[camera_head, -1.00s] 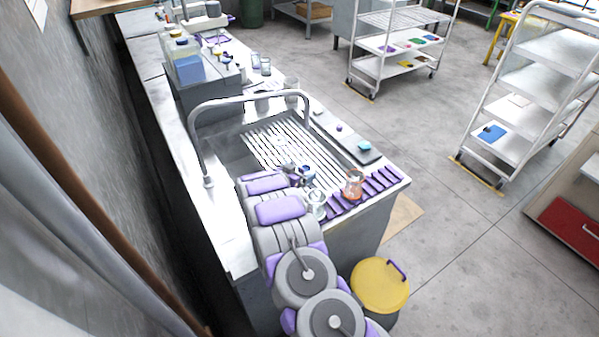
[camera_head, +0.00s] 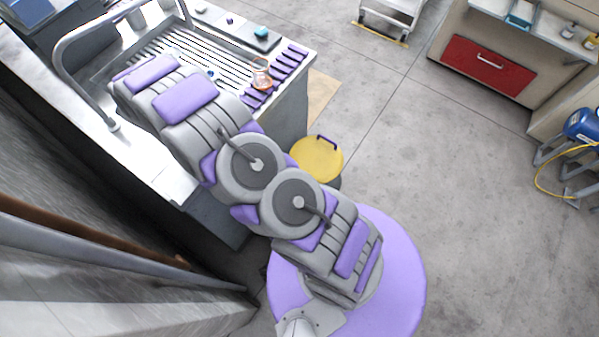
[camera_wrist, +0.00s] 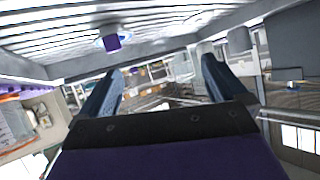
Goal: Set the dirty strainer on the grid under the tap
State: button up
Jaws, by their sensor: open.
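The slatted metal grid (camera_head: 160,48) lies over the sink, and the arched tap (camera_head: 62,48) bends above it. A small round item with a purple block (camera_wrist: 112,42) rests on the slats in the wrist view; it may be the strainer, but I cannot tell. A small blue thing (camera_head: 211,73) shows on the grid beside my arm in the head view. My gripper (camera_wrist: 163,68) is open, with nothing between its fingers, apart from the round item. In the head view my arm hides the gripper and part of the grid.
A glass vessel with orange in it (camera_head: 261,80) stands beside a purple ribbed mat (camera_head: 287,66) at the counter's edge. A dark tray with a teal item (camera_head: 261,33) lies behind. A yellow-lidded bin (camera_head: 316,158) stands below.

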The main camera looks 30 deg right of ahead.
jog(key=s+a+r+n+y, duration=0.35)
jog(key=a+r+y, duration=0.4)
jog(key=r, duration=0.45)
jog(key=s+r+n+g+y, duration=0.2)
jog(key=s+r, duration=0.2)
jog(key=s, duration=0.5)
jog(key=s+r+n+g+y, duration=0.15)
jog(key=s+r, duration=0.25)
jog(key=s, duration=0.4)
jog(key=s+d+g+h, duration=0.1)
jog(key=s+d+g, duration=0.2)
jog(key=s, duration=0.9)
jog(key=s+d+g+h, duration=0.2)
jog(key=s+d, duration=0.6)
jog(key=s, duration=0.5)
jog(key=s+d+g+h, duration=0.2)
jog(key=s+d+g, duration=0.2)
jog(key=s, duration=0.9)
jog(key=shift+d+r+n, duration=0.15)
jog(key=shift+d+n, duration=0.25)
jog(key=shift+d, duration=0.4)
jog(key=shift+c, duration=0.3)
